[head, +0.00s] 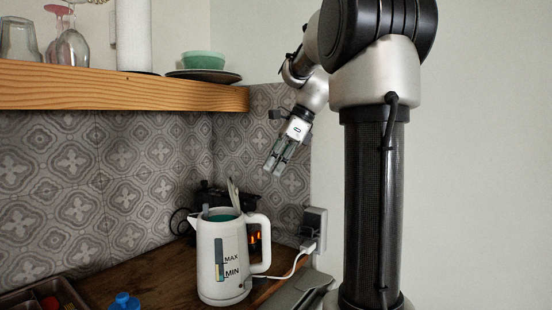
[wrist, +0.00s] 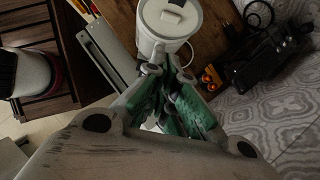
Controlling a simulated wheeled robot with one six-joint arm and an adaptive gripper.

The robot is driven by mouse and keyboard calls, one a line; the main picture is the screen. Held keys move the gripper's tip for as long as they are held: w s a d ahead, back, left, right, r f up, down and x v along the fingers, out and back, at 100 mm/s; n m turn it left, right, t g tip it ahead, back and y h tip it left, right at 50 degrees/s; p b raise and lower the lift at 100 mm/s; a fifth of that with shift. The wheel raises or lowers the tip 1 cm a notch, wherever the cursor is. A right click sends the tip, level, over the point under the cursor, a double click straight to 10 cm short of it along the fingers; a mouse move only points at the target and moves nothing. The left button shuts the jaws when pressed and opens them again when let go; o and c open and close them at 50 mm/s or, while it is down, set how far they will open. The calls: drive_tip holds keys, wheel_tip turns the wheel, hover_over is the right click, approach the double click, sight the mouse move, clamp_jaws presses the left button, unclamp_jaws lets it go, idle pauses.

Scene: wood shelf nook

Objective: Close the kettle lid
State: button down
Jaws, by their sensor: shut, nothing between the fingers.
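The white kettle (head: 222,262) stands upright on the wooden counter, its handle to the right and its MAX/MIN window facing the head camera. Its lid (head: 233,193) is raised, standing steeply at the rim, and the teal inside shows. In the wrist view the lid's pale face (wrist: 170,17) shows at the top edge, partly cut off, and hides most of the kettle. My gripper (head: 274,172) is shut and empty, pointing down, above and to the right of the kettle and apart from it. In the wrist view the green-padded fingers (wrist: 167,72) come together below the lid.
A wooden shelf (head: 130,85) with glasses and bowls is at upper left. A dark appliance (wrist: 255,62) with orange lights stands behind the kettle by the tiled wall. A socket (head: 314,222) with a white cable is at right. A blue bottle (head: 124,301) is at front left.

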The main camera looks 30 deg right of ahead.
sight(237, 189)
drive_tip(key=x, duration=0.5)
drive_tip(key=shift+a+f, duration=0.15)
drive_tip(key=shift+a, duration=0.1)
drive_tip(key=shift+w+a+f, duration=0.1)
drive_tip(key=shift+w+a, duration=0.2)
drive_tip(key=shift+a, duration=0.2)
drive_tip(key=shift+w+a+f, duration=0.1)
drive_tip(key=shift+w+a, duration=0.15)
drive_tip(key=shift+a, duration=0.2)
drive_tip(key=shift+w+a+f, duration=0.15)
drive_tip(key=shift+w+a, duration=0.15)
drive_tip(key=shift+a, duration=0.15)
drive_tip(key=shift+w+a+g+h, duration=0.2)
drive_tip(key=shift+a+g+h, duration=0.1)
drive_tip(key=shift+a+h, duration=0.25)
drive_tip(key=a+h, duration=0.1)
drive_tip(key=w+a+g+h, duration=0.1)
drive_tip(key=shift+w+r+h, duration=0.1)
drive_tip(key=shift+r+h, duration=0.15)
drive_tip(key=shift+h, duration=0.1)
drive_tip(key=w+a+f+g+h, duration=0.2)
drive_tip(key=a+f+g+h, duration=0.1)
drive_tip(key=a+h, duration=0.2)
drive_tip(key=shift+w+a+h, duration=0.15)
drive_tip(key=shift+w+h, duration=0.15)
drive_tip(key=shift+w, duration=0.05)
